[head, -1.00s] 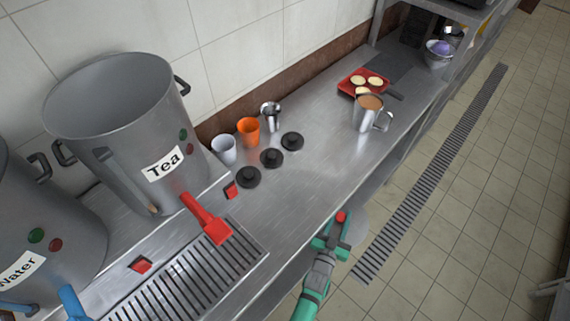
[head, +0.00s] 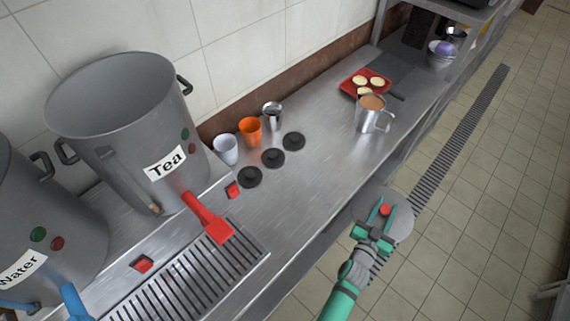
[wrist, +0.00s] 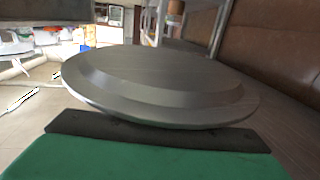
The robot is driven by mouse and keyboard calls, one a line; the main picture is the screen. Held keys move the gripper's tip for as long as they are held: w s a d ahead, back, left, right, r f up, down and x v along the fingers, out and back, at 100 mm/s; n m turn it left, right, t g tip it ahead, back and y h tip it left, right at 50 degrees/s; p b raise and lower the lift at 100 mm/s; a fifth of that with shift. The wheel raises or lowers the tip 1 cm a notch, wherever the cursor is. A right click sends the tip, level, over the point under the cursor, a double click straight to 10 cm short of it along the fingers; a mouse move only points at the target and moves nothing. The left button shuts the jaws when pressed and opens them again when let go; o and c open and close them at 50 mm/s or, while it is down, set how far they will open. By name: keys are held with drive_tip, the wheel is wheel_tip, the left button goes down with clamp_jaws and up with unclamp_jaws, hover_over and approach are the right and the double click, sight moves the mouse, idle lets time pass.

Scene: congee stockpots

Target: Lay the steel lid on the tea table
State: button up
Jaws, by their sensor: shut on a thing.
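My green gripper (head: 375,226) is shut on the steel lid (head: 402,222) and holds it in the air beside the front edge of the steel table. The lid is a flat grey disc with a red knob (head: 385,209) showing between the fingers. In the wrist view the lid (wrist: 160,80) fills the middle, just past the green and black gripper part (wrist: 155,140). The tea table (head: 300,210) is a long steel counter along the wall, bearing the big grey pot labelled Tea (head: 125,120).
A steel cup of brown drink (head: 370,113) stands near the front edge. A red tray with round food pieces (head: 352,90), several black discs (head: 273,158), cups (head: 250,131) and a drain grate (head: 190,284) occupy other parts. The counter between the discs and front edge is clear.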

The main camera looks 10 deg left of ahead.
drive_tip(key=shift+d+r, duration=0.55)
drive_tip(key=shift+r, duration=0.35)
drive_tip(key=shift+d+r, duration=0.55)
drive_tip(key=shift+r, duration=0.35)
drive_tip(key=shift+d+r+n+y, duration=0.15)
drive_tip(key=shift+d+r+y, duration=0.05)
drive_tip(key=shift+r, duration=0.3)
drive_tip(key=shift+d+r+n+y, duration=0.15)
drive_tip(key=shift+r+y, duration=0.05)
drive_tip(key=shift+r, duration=0.3)
drive_tip(key=s+a+r+n+t+y, duration=0.1)
drive_tip(key=a+r+n+y, duration=0.1)
drive_tip(key=r+y, duration=0.35)
drive_tip(key=a+r+n+t+y, duration=0.1)
drive_tip(key=a+r+n+y, duration=0.15)
drive_tip(key=r, duration=0.65)
drive_tip(key=s+a+r+n+g+y, duration=0.2)
drive_tip(key=s+a+r+n+y, duration=0.15)
drive_tip(key=a, duration=0.45)
drive_tip(key=s+a+r+n+g+y, duration=0.25)
drive_tip(key=a+y, duration=0.25)
drive_tip(key=a, duration=0.4)
drive_tip(key=s+a+r+n+g+y, duration=0.2)
drive_tip(key=s+a+n+y, duration=0.2)
drive_tip(key=a, duration=0.4)
hover_over(308, 179)
drive_tip(key=f, duration=0.9)
drive_tip(key=shift+s, duration=0.35)
drive_tip(key=shift+w+f, duration=0.5)
drive_tip(key=shift+f, duration=1.6)
